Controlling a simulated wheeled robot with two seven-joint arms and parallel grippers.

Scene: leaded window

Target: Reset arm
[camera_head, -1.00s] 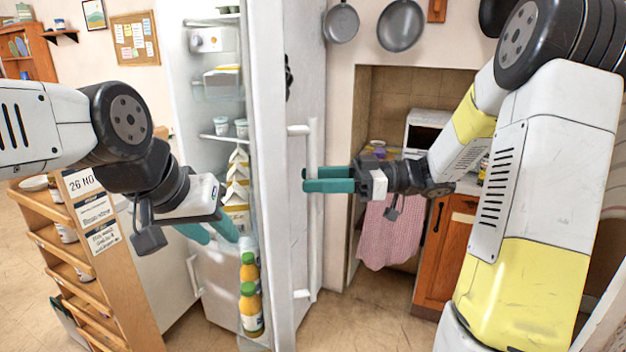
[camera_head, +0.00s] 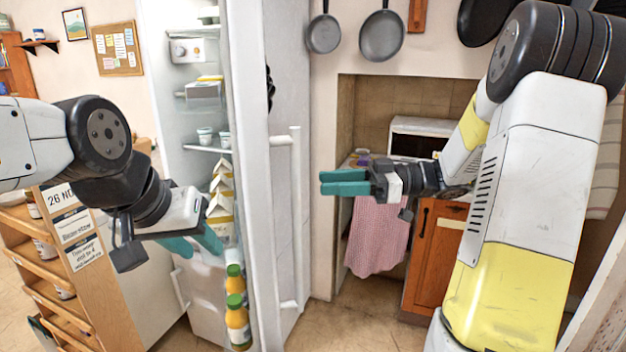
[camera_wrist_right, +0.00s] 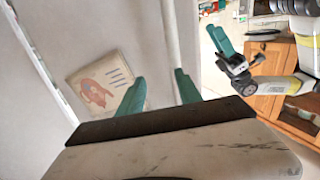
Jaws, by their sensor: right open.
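My right gripper (camera_head: 322,182) is open and empty, to the right of the fridge door's white vertical handle (camera_head: 298,215), with a visible gap between them. In the right wrist view its two teal fingers (camera_wrist_right: 160,88) are spread apart, and the white handle (camera_wrist_right: 170,35) shows beyond them. My left gripper (camera_head: 200,243) has its teal fingers apart, in front of the open fridge's lower part. Nothing shows between them.
The fridge door (camera_head: 265,150) stands open, with juice bottles (camera_head: 238,322) and cartons (camera_head: 221,205) inside. A wooden shelf rack (camera_head: 95,290) stands at left. A pink cloth (camera_head: 376,235) hangs near a wooden cabinet (camera_head: 437,255). Pans (camera_head: 382,36) hang above.

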